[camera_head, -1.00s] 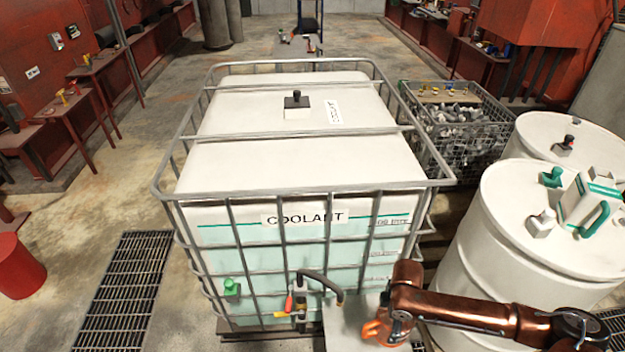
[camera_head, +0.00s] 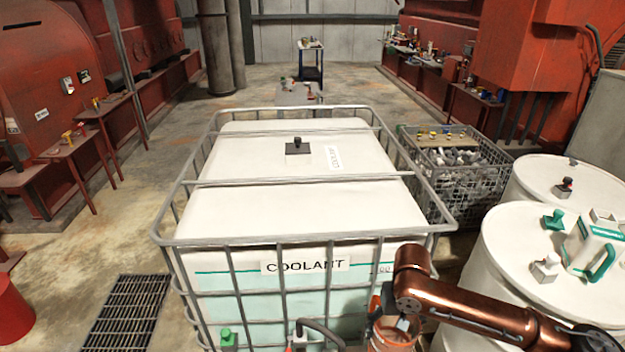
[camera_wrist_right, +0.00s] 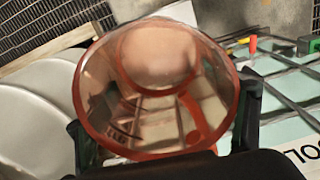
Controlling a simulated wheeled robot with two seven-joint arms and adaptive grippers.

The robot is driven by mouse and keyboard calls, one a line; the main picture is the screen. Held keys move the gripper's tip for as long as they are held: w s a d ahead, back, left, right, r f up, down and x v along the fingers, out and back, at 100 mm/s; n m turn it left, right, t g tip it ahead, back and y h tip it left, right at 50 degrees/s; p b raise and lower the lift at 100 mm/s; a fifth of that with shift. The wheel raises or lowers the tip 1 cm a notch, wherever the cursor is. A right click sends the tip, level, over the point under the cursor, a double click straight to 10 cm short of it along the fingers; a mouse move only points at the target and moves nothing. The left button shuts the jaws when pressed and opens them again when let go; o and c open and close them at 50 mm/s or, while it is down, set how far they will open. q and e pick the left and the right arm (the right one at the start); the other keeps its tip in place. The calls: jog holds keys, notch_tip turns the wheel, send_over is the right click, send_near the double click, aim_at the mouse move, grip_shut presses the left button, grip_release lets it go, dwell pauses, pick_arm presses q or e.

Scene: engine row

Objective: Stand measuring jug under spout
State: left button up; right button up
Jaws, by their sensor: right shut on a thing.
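The measuring jug (camera_head: 392,338) is clear orange plastic. My right gripper (camera_head: 388,304) is shut on it, at the bottom of the head view, right of the spout. In the right wrist view the jug (camera_wrist_right: 160,85) fills the middle, its round rim towards the camera, between the two fingers of my right gripper (camera_wrist_right: 165,125). It looks empty. The spout's lower end is cut off. My left gripper is out of view.
A metal cage surrounds the tank. White drums (camera_head: 520,260) stand at the right, with a white and green canister (camera_head: 590,250) on top. A wire crate (camera_head: 455,175) stands behind them. A floor grating (camera_head: 128,312) lies at the left, beside open floor.

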aim_at(397, 342)
jog(key=s, duration=0.1)
jog(key=s+r, duration=0.1)
jog(key=s, duration=0.1)
jog(key=s+r, duration=0.1)
jog(key=shift+s+r, duration=0.15)
jog(key=shift+s, duration=0.2)
jog(key=shift+w, duration=0.1)
